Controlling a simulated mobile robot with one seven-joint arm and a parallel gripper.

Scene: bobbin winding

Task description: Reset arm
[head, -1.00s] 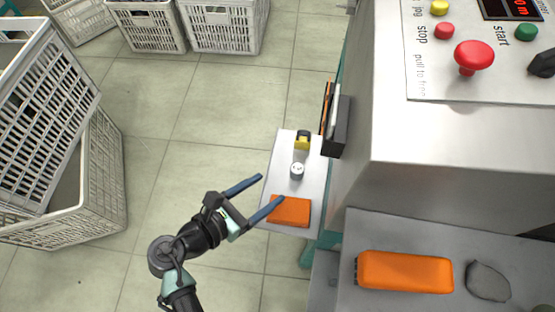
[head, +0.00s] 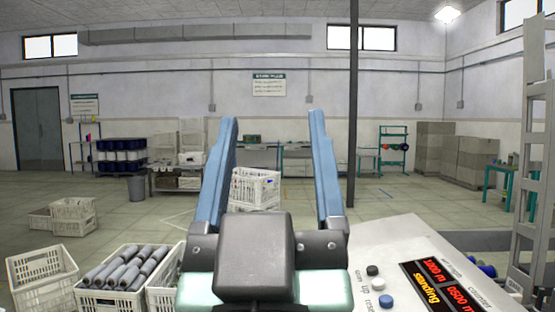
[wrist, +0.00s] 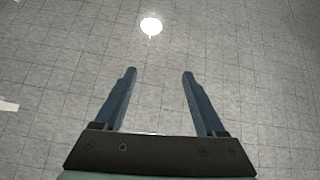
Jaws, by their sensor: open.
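My gripper (head: 271,150) stands upright, large and close in the middle of the head view, with its two blue fingers spread wide and nothing between them. In the wrist view my gripper (wrist: 158,85) is also open and empty, and the view beyond the fingers holds a grey tiled surface with a bright round light spot. No object is in contact with the fingers in either view.
The machine's control panel (head: 400,262) with red and yellow displays is at the lower right. A white crate of grey bobbins (head: 120,270) is at lower left. A grey ladder-like frame (head: 530,150) is at far right.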

